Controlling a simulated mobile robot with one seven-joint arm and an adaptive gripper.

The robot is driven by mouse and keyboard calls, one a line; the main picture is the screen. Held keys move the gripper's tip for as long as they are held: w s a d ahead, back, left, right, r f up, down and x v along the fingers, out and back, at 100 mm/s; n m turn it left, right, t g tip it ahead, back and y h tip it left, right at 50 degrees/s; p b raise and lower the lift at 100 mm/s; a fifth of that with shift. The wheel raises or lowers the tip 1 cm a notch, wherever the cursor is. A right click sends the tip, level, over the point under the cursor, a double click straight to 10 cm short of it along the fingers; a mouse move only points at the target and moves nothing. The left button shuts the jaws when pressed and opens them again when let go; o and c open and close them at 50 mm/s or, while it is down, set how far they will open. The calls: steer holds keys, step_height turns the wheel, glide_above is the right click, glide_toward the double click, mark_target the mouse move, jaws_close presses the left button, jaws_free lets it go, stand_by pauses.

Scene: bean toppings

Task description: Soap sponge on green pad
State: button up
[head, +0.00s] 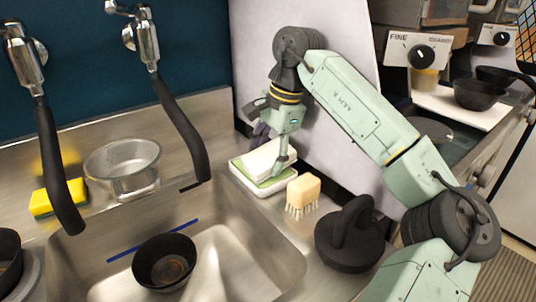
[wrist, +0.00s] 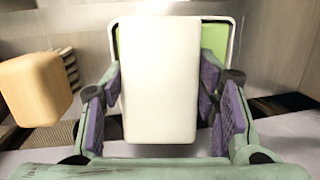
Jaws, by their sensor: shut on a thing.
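My gripper (head: 272,150) is pointed down at the back right of the sink, shut on a white block (wrist: 158,80), which I take to be the soap sponge. In the wrist view the block lies between the two purple-padded fingers (wrist: 160,105). It also shows in the head view (head: 264,158), over the green pad (head: 276,183). The pad lies in a white-rimmed tray (head: 250,188). In the wrist view, green (wrist: 214,38) shows on both sides of the block. I cannot tell whether the block touches the pad.
A scrub brush with a tan block (head: 303,192) stands just right of the tray. A black round-handled object (head: 350,238) is at the front right. The sink holds a dark bowl (head: 165,262). A metal bowl (head: 123,168) and a yellow sponge (head: 42,204) are left.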

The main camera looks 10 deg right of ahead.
stand_by(0.6)
steer(key=shift+w+a+p+v, duration=0.1)
steer(key=shift+a+p+v, duration=0.15)
steer(key=shift+p+v, duration=0.8)
steer(key=shift+w+a+p+v, duration=0.1)
steer(key=shift+a+p+v, duration=0.1)
steer(key=shift+p+v, duration=0.85)
steer(key=shift+w+a+p+v, duration=0.1)
steer(key=shift+a+p+v, duration=0.15)
steer(key=shift+p+v, duration=0.8)
steer(key=shift+r+b, duration=0.3)
steer(key=shift+r, duration=0.1)
steer(key=shift+s+f, duration=0.1)
